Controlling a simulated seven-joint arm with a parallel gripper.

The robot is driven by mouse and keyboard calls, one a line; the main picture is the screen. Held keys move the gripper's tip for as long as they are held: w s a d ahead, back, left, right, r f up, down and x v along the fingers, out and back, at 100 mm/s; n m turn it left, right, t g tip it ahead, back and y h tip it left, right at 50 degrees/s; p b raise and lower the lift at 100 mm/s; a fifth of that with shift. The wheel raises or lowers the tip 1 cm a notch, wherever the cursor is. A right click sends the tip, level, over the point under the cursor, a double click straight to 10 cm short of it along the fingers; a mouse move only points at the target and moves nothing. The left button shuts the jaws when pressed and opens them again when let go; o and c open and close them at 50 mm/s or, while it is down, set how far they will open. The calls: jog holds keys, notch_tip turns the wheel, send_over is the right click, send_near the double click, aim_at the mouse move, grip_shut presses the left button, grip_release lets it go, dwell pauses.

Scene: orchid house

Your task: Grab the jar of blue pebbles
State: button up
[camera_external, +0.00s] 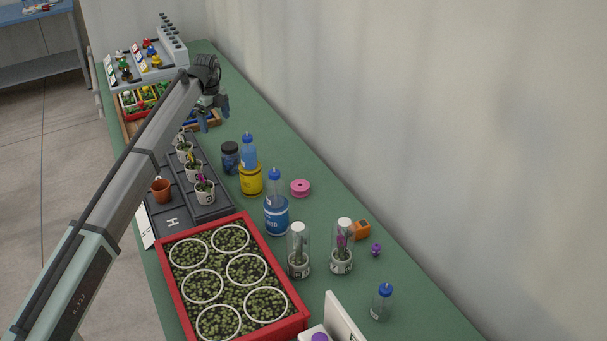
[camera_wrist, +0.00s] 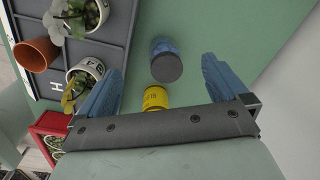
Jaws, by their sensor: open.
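The jar of blue pebbles (camera_external: 230,158) stands on the green bench with a dark lid, left of the blue bottle with the yellow base. In the wrist view the jar (camera_wrist: 164,47) shows blue sides beneath its dark round lid (camera_wrist: 167,68), ahead of and between my fingers. My gripper (camera_external: 212,117) is open and empty, above the bench and beyond the jar in the external view. In the wrist view the two blue fingers of my gripper (camera_wrist: 160,85) are spread wide. The jar is apart from both fingers.
A dark tray (camera_external: 168,218) with potted orchids and a terracotta pot (camera_external: 161,190) lies left. A pink spool (camera_external: 300,187) lies right. Bare bench lies behind the jar.

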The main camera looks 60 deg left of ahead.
aim_at(228, 146)
jog(key=shift+m, duration=0.8)
jog(key=d+f, duration=0.1)
jog(key=f, duration=0.1)
jog(key=w+d+f, duration=0.1)
jog(key=f, duration=0.2)
jog(key=w+d+f, duration=0.1)
jog(key=f, duration=0.1)
jog(key=shift+w+d+f, duration=0.15)
jog(key=shift+w+f, duration=0.05)
jog(key=shift+f, duration=0.2)
jog(key=shift+w+d+f, duration=0.1)
jog(key=shift+w+f, duration=0.05)
jog(key=shift+f, duration=1.2)
jog(key=shift+w+f, duration=0.1)
jog(key=shift+f, duration=1.2)
jog(key=shift+c, duration=0.4)
jog(key=c, duration=1.3)
